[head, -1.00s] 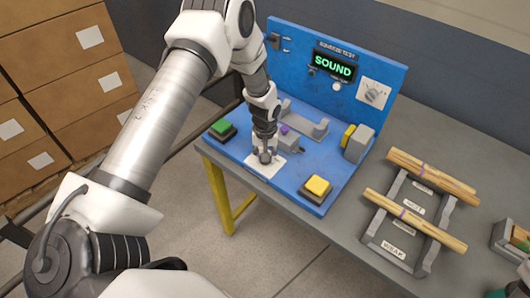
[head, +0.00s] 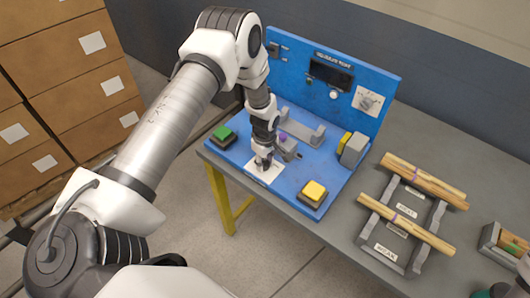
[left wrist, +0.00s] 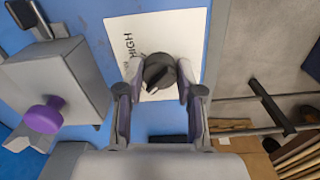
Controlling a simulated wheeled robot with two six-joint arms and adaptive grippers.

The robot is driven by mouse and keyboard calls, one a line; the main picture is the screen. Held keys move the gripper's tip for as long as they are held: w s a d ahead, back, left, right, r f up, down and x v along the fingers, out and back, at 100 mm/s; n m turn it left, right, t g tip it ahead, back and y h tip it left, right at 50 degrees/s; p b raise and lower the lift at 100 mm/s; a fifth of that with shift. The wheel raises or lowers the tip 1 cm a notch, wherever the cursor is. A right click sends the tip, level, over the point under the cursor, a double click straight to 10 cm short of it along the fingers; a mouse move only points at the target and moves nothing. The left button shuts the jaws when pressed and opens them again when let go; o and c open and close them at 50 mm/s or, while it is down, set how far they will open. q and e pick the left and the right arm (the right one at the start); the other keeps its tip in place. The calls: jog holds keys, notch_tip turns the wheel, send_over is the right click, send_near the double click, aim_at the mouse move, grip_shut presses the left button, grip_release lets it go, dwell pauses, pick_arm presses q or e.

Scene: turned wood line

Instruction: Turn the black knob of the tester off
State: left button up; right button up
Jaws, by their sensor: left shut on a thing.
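The blue tester (head: 234,150) stands on the table with an upright back panel. Its display (head: 331,75) is dark. The black knob (left wrist: 160,74) sits on a white plate (left wrist: 128,35) marked "HIGH" in the left wrist view; the plate also shows in the head view (head: 270,175). My left gripper (left wrist: 157,82) is shut on the knob, with a finger on either side of it. In the head view my left gripper (head: 263,163) reaches down to the plate and hides most of the knob. My right gripper is not clearly in view.
A green button (head: 222,132) and a yellow button (head: 314,190) flank the plate. A purple knob (left wrist: 43,117) is on a grey block close by. Wooden sticks (head: 425,180) lie on a grey rack (head: 420,258) at the right. Cardboard boxes (head: 60,100) are stacked at the left.

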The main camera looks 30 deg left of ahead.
aim_at(264, 161)
pick_arm(q)
jog(key=shift+n, duration=0.3)
jog(key=o, duration=1.1)
jog(key=shift+o, duration=0.2)
jog(key=shift+a+f, duration=0.1)
notch_tip(264, 161, up, 12)
